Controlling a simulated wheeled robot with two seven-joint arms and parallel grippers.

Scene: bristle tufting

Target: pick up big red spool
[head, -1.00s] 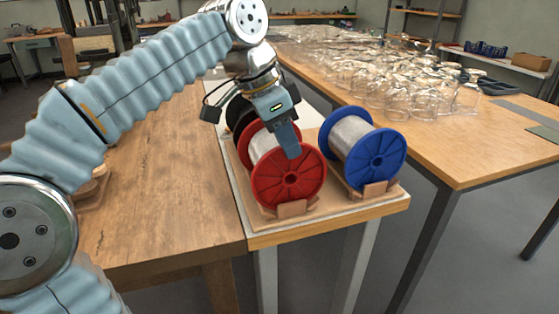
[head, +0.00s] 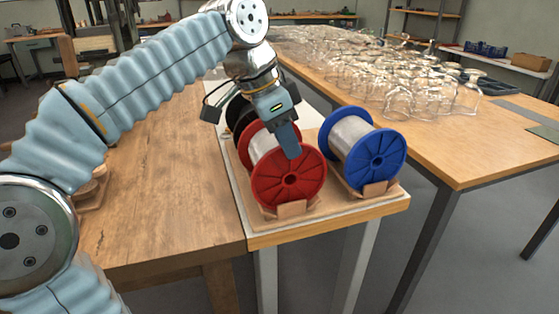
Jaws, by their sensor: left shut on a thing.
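The big red spool (head: 290,180) has red flanges and a pale wound core. It sits in a wooden cradle on the board at the end of the light table, in the middle of the head view. My left gripper (head: 290,148) reaches down from above and is shut on the red spool near the top of its front flange. The visible finger hides part of the core, and the other finger is hidden. The spool still appears to rest at its cradle. My right gripper is not in view.
A blue spool (head: 376,158) stands in its own cradle close on the right. A black spool (head: 239,113) is partly hidden behind the red one. A brown table (head: 165,205) lies to the left. Many clear glasses (head: 400,75) stand on the table at the right.

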